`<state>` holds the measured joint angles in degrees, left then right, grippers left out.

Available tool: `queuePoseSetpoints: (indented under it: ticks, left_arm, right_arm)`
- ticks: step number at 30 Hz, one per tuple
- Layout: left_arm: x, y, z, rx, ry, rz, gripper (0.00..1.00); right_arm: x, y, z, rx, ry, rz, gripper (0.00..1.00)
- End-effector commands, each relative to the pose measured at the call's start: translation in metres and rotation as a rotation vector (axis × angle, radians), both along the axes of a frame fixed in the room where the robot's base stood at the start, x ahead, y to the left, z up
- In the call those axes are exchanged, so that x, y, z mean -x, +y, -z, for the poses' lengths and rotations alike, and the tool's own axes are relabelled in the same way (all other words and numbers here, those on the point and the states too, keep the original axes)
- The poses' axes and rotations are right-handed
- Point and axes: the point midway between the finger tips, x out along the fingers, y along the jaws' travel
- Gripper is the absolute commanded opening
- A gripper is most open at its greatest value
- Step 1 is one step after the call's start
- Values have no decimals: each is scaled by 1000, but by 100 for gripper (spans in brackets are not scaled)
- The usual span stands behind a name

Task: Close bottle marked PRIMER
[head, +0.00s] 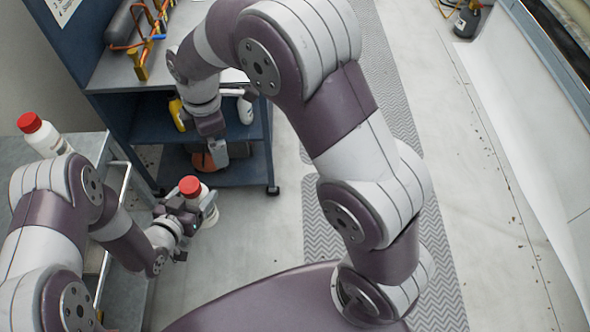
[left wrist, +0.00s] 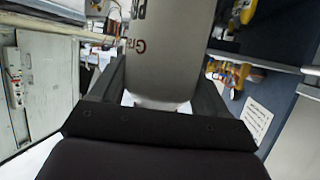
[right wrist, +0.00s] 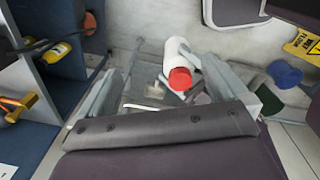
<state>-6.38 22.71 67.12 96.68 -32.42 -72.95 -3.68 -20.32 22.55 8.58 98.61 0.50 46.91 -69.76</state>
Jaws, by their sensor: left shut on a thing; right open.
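My left gripper (head: 192,213) is shut on a white bottle (head: 209,209), holding it in front of the blue shelf. A red cap (head: 190,186) shows at the bottle's top; I cannot tell how firmly it sits. In the left wrist view the bottle (left wrist: 170,50) fills the space between the fingers, with only part of its lettering visible; I cannot read PRIMER. My right gripper (head: 216,152) is open and empty, above and slightly beyond the red cap. In the right wrist view a red cap (right wrist: 180,79) on a white bottle shows beyond the open fingers.
Another white bottle with a red cap (head: 44,135) stands on the grey worktop (head: 85,148) at left. A blue shelf unit (head: 135,112) stands behind the grippers, holding a white bottle (head: 245,109) and an orange item (head: 203,162). Floor at right is largely clear.

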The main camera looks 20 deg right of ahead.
Motion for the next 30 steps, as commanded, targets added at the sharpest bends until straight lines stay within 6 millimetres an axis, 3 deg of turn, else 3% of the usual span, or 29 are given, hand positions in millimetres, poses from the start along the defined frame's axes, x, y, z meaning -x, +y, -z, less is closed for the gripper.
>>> queuePoseSetpoints:
  ticks: [1, 3, 7, 9, 11, 15, 26, 30]
  left_arm:
    - [0, 0, 0, 1, -1, 0, 0]
    - [0, 0, 0, 1, -1, 0, 0]
    - [0, 0, 0, 1, -1, 0, 0]
    - [0, 0, 0, 1, -1, 0, 0]
    - [0, 0, 0, 1, -1, 0, 0]
    - [0, 0, 0, 1, -1, 0, 0]
    - [-1, 1, 0, 1, -2, -4, 0]
    - [-9, 22, 0, 6, 4, -117, 0]
  right_arm:
    - [14, -40, -12, -6, -11, 144, 100]
    - [45, -87, -18, -22, -26, 422, 100]
    - [111, -135, -8, -55, -37, 947, 100]
    - [139, -141, 2, -70, -33, 1172, 100]
    - [154, -140, 11, -75, -22, 1309, 100]
    - [154, -140, 15, -107, -33, 1501, 100]
    - [153, -140, 15, -112, -33, 1543, 100]
    - [153, -140, 15, -111, -34, 1542, 100]
